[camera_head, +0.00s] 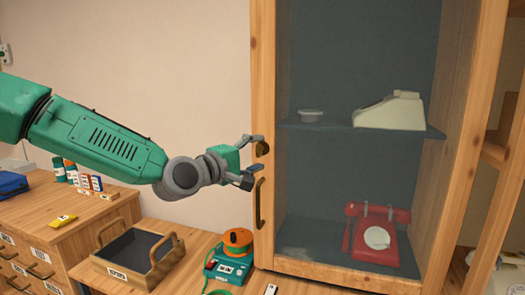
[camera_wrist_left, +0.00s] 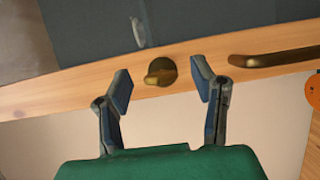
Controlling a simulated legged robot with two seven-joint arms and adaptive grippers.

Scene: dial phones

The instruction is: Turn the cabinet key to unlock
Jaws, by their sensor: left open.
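The wooden cabinet (camera_head: 263,95) has a glass-like front and a dark interior. Its brass key (camera_head: 262,148) sits on the left door stile, above a brass handle (camera_head: 260,203). In the left wrist view the key (camera_wrist_left: 160,71) shows as a round plate with a raised tab, and the handle (camera_wrist_left: 275,58) is to its right. My left gripper (camera_head: 252,161) is at the stile. In the left wrist view my left gripper (camera_wrist_left: 162,86) is open, with one finger on each side of the key and visible gaps to both. My right gripper is not in view.
The cabinet holds a cream phone (camera_head: 390,110) on a shelf and a red phone (camera_head: 376,235) below. A wooden tray (camera_head: 136,255) and a teal device with an orange reel (camera_head: 232,256) stand on the table below my arm. A drawer unit (camera_head: 40,232) is at left.

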